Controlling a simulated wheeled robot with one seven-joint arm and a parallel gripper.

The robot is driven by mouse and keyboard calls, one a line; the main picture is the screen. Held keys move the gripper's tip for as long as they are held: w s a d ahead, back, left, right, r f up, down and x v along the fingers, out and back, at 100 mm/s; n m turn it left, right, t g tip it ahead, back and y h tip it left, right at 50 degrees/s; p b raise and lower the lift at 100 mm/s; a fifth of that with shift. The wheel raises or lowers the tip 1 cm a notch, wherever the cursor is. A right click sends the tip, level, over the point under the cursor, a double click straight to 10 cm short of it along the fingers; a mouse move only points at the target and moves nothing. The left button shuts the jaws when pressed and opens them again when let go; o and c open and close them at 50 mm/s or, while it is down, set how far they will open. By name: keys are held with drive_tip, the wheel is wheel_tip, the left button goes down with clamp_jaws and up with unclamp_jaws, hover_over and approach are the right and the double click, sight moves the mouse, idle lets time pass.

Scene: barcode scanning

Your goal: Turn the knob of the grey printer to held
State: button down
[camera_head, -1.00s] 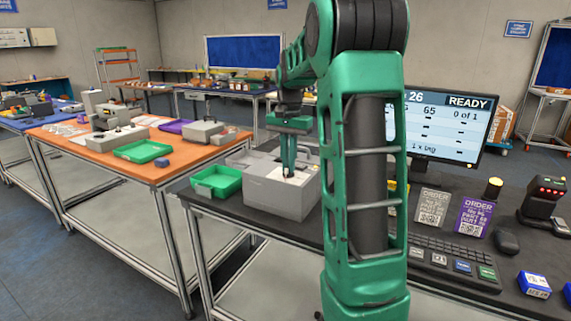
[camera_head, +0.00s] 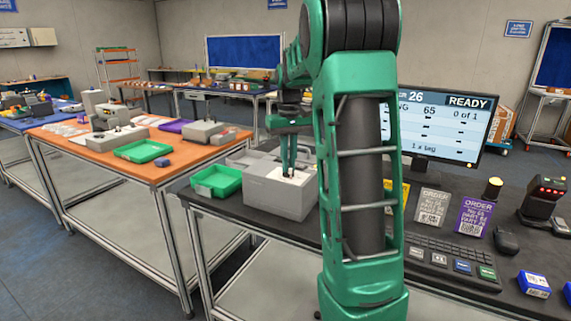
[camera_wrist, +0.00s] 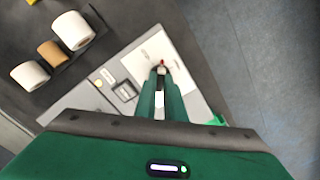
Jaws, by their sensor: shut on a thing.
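The grey printer (camera_head: 272,196) stands on the dark bench, and its top also shows in the wrist view (camera_wrist: 197,75). My gripper (camera_head: 289,174) reaches straight down onto the printer's top. In the wrist view my gripper (camera_wrist: 160,72) has its fingertips close together on the knob, at a pale panel. A small red mark (camera_wrist: 161,62) shows just past the fingertips. The knob itself is mostly hidden by the fingers, so its setting cannot be read.
A green tray (camera_head: 216,182) sits left of the printer. Label rolls (camera_wrist: 73,30) stand beside it in the wrist view. A monitor (camera_head: 440,125), keyboard (camera_head: 445,258) and order cards (camera_head: 473,217) are to the right. An orange table (camera_head: 95,150) stands further left.

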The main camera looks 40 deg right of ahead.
drive_tip(key=n, duration=0.4)
drive_tip(key=shift+w+r+n, duration=0.15)
drive_tip(key=shift+w+n, duration=0.05)
drive_tip(key=shift+n, duration=1.8)
drive_tip(key=c, duration=1.8)
unclamp_jaws()
drive_tip(key=shift+d, duration=0.1)
drive_tip(key=shift+c, duration=0.2)
drive_tip(key=shift+s, duration=0.1)
wheel_tip(320, 180, up, 11)
drive_tip(key=shift+f, duration=0.2)
